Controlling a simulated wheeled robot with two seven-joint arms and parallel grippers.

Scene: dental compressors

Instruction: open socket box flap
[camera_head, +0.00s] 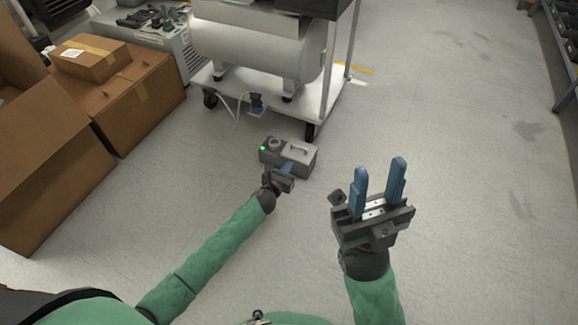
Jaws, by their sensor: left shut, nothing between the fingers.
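The socket box (269,158) is a small grey box on the floor in the head view. It has a round knob-like part and a green light at its left. Its pale flap (299,152), with a dark handle, lies on the right part of the top and looks closed. My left gripper (287,168) is shut and empty at the near side of the box. I cannot tell whether its blue fingertips touch the box. My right gripper (379,178) is open and empty, to the right of the box, with its two blue fingers apart.
A wheeled cart (335,85) with a large pale tank (260,45) stands behind the box. A dark blue plug (256,103) hangs by the cart on a white cable. Cardboard boxes (140,98) are stacked at left. The floor at right is clear up to a shelf (562,60).

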